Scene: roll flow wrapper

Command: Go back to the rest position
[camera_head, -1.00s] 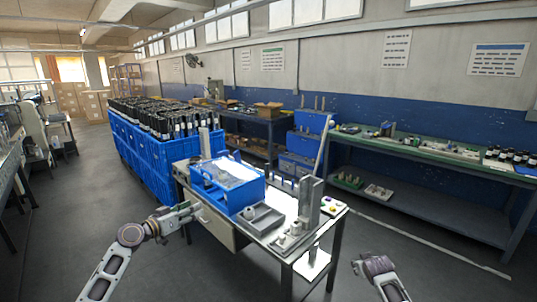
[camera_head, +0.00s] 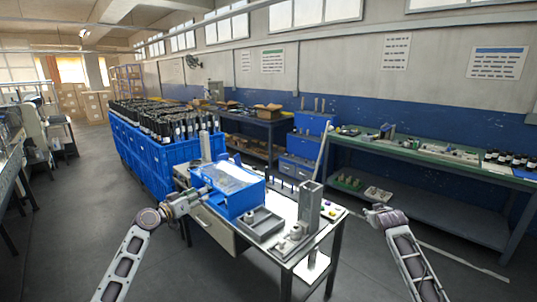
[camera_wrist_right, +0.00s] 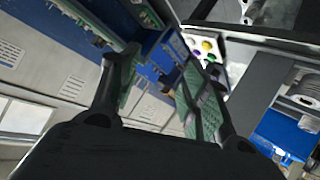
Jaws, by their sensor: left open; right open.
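My left gripper (camera_head: 203,193) is at the left front of the worktable, close to the blue box (camera_head: 238,188); I cannot tell whether it touches the box. It is open, with nothing seen in it. My right gripper (camera_head: 370,211) is raised to the right of the worktable, in front of the green bench. In the right wrist view its two fingers (camera_wrist_right: 160,85) stand apart with nothing between them.
The worktable (camera_head: 327,222) holds the blue box, a grey tray (camera_head: 260,223) and an upright grey column (camera_head: 309,205). Blue crates (camera_head: 150,160) stand behind at left. A green bench (camera_head: 440,160) runs along the wall.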

